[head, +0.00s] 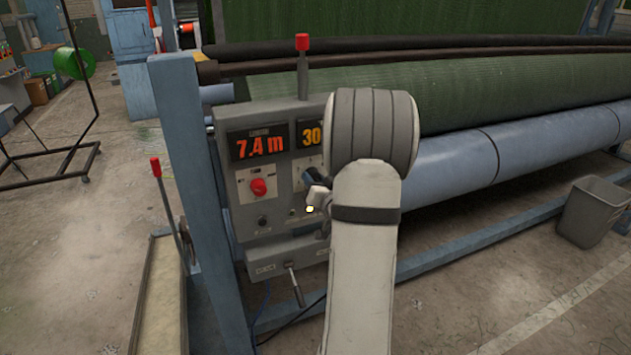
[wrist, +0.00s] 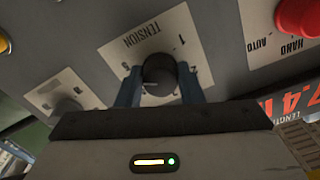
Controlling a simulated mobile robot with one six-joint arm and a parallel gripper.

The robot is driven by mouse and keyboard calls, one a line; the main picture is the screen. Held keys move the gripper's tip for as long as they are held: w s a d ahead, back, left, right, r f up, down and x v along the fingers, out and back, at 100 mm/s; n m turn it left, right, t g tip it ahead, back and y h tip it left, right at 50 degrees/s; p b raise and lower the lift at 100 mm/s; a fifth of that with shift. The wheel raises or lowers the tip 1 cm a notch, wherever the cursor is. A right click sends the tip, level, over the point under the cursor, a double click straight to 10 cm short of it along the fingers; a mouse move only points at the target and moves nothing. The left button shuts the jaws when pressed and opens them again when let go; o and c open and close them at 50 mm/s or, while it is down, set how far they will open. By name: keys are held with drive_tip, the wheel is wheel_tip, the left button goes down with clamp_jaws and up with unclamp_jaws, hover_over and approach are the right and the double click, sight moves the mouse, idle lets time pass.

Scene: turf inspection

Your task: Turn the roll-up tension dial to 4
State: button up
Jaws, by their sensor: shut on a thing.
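The roll-up tension dial (wrist: 158,72) is a dark round knob on a white plate marked TENSION, upside down in the wrist view.
A red HAND/AUTO knob (head: 258,187) is left of my gripper, below the 7.4 m display (head: 259,146). A red-tipped lever (head: 302,65) rises above the panel, and another lever (head: 292,283) juts out below. A blue post (head: 188,150) stands at left. A grey bin (head: 592,212) stands right.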

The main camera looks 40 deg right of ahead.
drive_tip(key=c, duration=0.3)
drive_tip(key=shift+c, duration=0.2)
drive_tip(key=shift+f+n+b, duration=0.15)
drive_tip(key=shift+n+b, duration=0.15)
drive_tip(key=shift+b, duration=0.35)
drive_tip(key=shift+d+n+b, duration=0.15)
drive_tip(key=shift+n+b, duration=5.45)
drive_tip(key=shift+b, duration=2.55)
